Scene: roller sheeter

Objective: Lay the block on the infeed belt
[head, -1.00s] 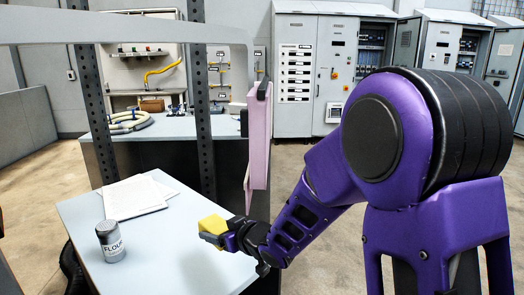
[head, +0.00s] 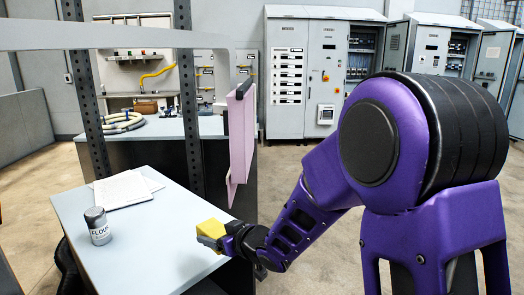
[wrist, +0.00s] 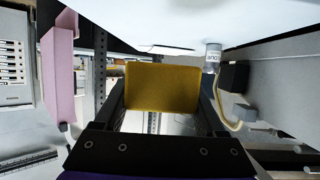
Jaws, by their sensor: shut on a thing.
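My gripper (head: 222,242) is shut on a yellow block (head: 212,229) and holds it near the right edge of the light table (head: 150,262). In the wrist view the yellow block (wrist: 163,87) sits between the two dark fingers. In the head view I cannot tell whether the block touches the table. No infeed belt can be made out for certain in either view.
A flour shaker (head: 97,226) and some papers (head: 123,189) are on the light table. A pink panel (head: 240,145) hangs on the frame beside the table's far right corner. Grey cabinets (head: 310,75) stand at the back.

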